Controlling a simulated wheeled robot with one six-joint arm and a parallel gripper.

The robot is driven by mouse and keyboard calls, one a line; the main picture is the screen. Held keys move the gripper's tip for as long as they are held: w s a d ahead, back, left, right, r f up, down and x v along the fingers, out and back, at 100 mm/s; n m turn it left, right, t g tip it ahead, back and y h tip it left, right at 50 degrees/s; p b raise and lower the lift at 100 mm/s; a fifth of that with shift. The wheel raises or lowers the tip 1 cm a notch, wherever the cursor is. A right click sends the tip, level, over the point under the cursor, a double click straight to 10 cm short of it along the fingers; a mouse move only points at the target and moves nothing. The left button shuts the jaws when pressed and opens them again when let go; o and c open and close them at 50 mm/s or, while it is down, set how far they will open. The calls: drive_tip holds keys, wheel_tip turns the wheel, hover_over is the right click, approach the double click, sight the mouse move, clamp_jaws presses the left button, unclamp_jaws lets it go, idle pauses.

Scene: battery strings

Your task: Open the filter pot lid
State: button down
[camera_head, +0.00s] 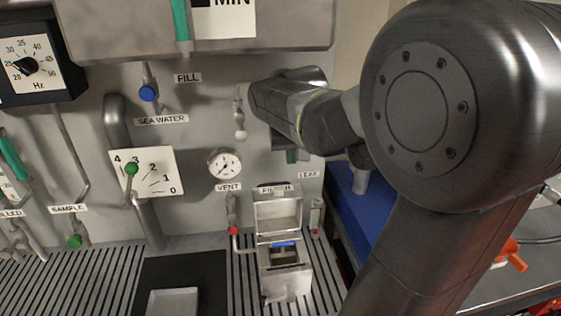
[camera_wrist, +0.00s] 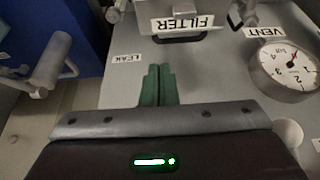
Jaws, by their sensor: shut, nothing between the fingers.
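The filter pot (camera_head: 287,278) is a grey metal box low on the panel in the head view, with a blue part inside its mouth. Its lid (camera_head: 278,213) stands raised upright at the back, so the pot looks open. My gripper (camera_head: 291,156) is above the lid, partly hidden by my arm in the head view. In the wrist view its green fingers (camera_wrist: 157,84) are together and empty, apart from the FILTER label (camera_wrist: 182,24) and the dark bar (camera_wrist: 180,38) beside it. The pot's inside is not visible in the wrist view.
A red-handled vent valve (camera_head: 233,230) stands close left of the pot. The leak fitting (camera_head: 316,215) is close right. A blue surface (camera_head: 352,205) lies right of the panel.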

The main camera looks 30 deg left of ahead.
drive_tip(key=p+x, duration=0.1)
drive_tip(key=x, duration=0.8)
drive_tip(key=shift+f, duration=0.3)
drive_tip(key=shift+a, duration=0.1)
drive_tip(key=shift+f, duration=0.15)
